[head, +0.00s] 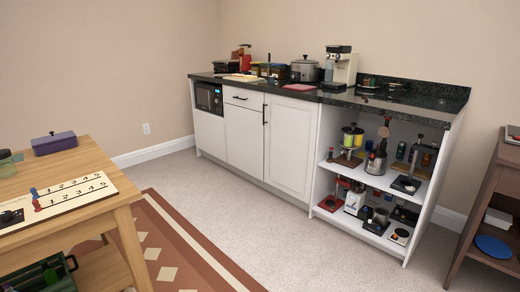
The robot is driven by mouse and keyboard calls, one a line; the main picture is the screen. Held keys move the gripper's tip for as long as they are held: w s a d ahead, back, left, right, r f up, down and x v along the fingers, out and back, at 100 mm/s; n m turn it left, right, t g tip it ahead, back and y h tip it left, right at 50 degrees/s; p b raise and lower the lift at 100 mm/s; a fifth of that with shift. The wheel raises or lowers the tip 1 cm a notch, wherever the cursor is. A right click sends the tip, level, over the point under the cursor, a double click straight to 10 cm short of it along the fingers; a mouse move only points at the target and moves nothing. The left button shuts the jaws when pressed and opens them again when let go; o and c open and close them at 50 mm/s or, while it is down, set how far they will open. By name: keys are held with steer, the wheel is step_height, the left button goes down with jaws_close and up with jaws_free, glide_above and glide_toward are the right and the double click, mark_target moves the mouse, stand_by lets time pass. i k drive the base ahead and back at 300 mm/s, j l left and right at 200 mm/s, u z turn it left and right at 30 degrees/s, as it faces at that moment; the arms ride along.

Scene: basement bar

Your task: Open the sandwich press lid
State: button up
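A low black appliance (226,66) sits at the far left end of the dark countertop; it may be the sandwich press. It is small in the head view, and I cannot tell clearly whether its lid is shut. A flat black-and-silver device (406,185) on the open shelves at the right is also too small to identify. My gripper is not in view.
The black counter (310,95) also bears a slow cooker (305,70) and a cream coffee machine (341,68). White cabinets (290,143) stand below it. A wooden table (75,180) is at the left, a brown shelf unit (490,205) at the right. Carpet (265,215) between is clear.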

mark_target(226, 63)
steer(key=i, duration=1.5)
steer(key=i+j+u, duration=0.1)
steer(key=i, duration=1.35)
steer(key=i+j, duration=0.55)
steer(key=i, duration=0.15)
steer(key=l+z, duration=0.05)
